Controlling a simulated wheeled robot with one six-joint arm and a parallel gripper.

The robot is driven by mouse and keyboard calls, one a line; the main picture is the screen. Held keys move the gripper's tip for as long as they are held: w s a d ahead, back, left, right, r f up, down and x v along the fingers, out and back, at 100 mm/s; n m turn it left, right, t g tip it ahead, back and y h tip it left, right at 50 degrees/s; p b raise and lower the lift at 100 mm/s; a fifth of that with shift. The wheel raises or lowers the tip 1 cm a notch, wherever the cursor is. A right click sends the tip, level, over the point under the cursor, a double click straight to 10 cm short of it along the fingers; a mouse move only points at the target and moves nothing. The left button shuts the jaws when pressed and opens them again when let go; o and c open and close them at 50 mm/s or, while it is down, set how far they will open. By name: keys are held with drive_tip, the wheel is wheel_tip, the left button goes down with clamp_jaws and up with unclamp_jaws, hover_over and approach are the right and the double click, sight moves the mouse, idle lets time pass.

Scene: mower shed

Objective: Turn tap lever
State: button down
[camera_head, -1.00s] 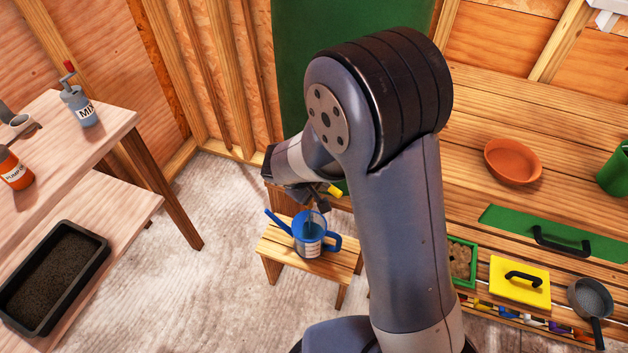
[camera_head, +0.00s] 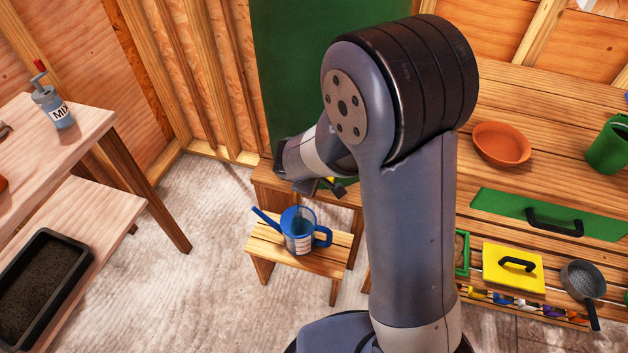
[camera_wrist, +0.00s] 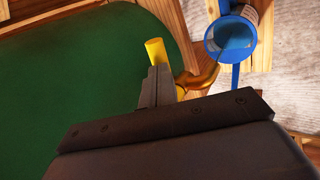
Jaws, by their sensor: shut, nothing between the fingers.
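The yellow tap lever (camera_wrist: 155,52) sticks out past my fingertips in the wrist view, in front of the green panel. The brass tap spout (camera_wrist: 198,82) curves to the right beside the fingers. My gripper (camera_wrist: 158,85) is shut and empty, its fingers against or very close to the lever; I cannot tell if they touch. A blue watering can (camera_wrist: 228,40) stands below the spout; it also shows upright on a small wooden stool in the head view (camera_head: 298,228). My arm hides most of the tap there. I cannot tell whether water runs.
The green panel (camera_head: 300,70) rises behind the arm. The small stool (camera_head: 275,255) stands on open floor. A wooden bench on the right holds a terracotta dish (camera_head: 502,144) and a green can (camera_head: 610,148). A left table holds a bottle (camera_head: 52,108), with a black soil tray (camera_head: 42,280) below.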

drive_tip(key=shift+w+d, duration=0.25)
drive_tip(key=shift+s+a, duration=0.1)
drive_tip(key=shift+a, duration=0.05)
